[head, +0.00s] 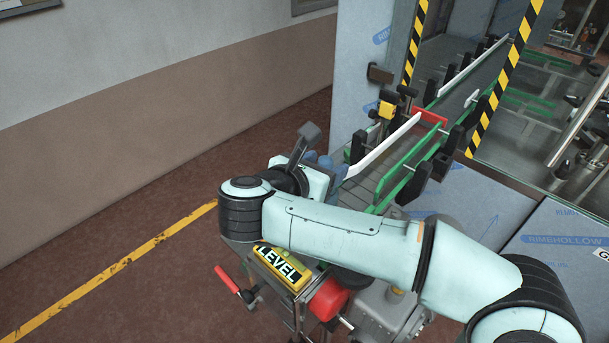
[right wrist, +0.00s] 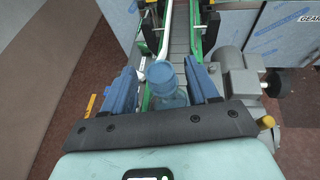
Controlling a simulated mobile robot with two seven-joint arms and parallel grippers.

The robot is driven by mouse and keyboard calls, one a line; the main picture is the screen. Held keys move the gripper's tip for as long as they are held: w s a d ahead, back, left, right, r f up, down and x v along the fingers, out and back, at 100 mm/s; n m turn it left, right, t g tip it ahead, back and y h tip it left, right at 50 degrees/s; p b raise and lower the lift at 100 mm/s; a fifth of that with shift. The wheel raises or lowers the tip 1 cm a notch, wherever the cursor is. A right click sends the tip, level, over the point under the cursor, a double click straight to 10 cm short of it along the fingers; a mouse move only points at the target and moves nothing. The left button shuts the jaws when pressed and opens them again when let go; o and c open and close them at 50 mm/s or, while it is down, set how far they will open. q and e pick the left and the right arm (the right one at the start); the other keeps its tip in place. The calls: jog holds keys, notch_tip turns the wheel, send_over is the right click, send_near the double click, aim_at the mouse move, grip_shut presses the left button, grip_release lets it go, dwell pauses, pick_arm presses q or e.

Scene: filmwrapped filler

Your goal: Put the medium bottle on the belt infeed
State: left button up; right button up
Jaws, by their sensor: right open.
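The medium bottle (right wrist: 168,99), clear with a blue cap, shows in the right wrist view from above. It is upright or nearly so, between the blue fingers of my right gripper (right wrist: 161,70). The fingers are open, with a gap visible beside the bottle. The bottle is at the near end of the belt infeed (right wrist: 179,42); its base is hidden, so I cannot tell how it rests. In the head view my right gripper (head: 326,165) is at the near end of the belt infeed (head: 366,184), and my arm hides the bottle. My left gripper is not in view.
A green rail (head: 406,165) and a white rail (head: 385,146) flank the belt. A yellow LEVEL box (head: 282,267), a red-handled crank (head: 228,280) and a grey motor (right wrist: 238,74) are close below. Striped posts (head: 505,75) frame the machine opening. Floor at left is clear.

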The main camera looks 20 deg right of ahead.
jog(key=b+v, duration=0.1)
jog(key=v, duration=0.9)
jog(key=shift+s+d+f, duration=0.1)
jog(key=shift+f, duration=0.05)
